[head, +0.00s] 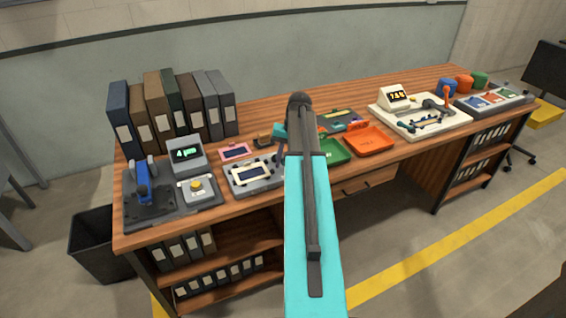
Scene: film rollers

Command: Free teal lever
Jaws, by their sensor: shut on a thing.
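No teal lever stands out clearly in the head view. A cream machine (421,122) with dark rollers, a dark film path and small green-teal parts (394,122) sits on the right half of the desk. An upright orange-topped post (446,95) stands at its right side, and a lit display (397,96) is at its back. My teal arm rises through the middle of the picture and covers part of the desk. A small teal piece shows left of my arm, probably my own wrist. My gripper is hidden, so I cannot see what it touches.
The wooden desk (280,92) carries binders (172,110), a blue-handled device (145,185), a grey panel (256,172), a green tray (333,151) and an orange tray (368,139). Colored cups (463,83) stand at the right back. A dark bin (92,243) is at the left.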

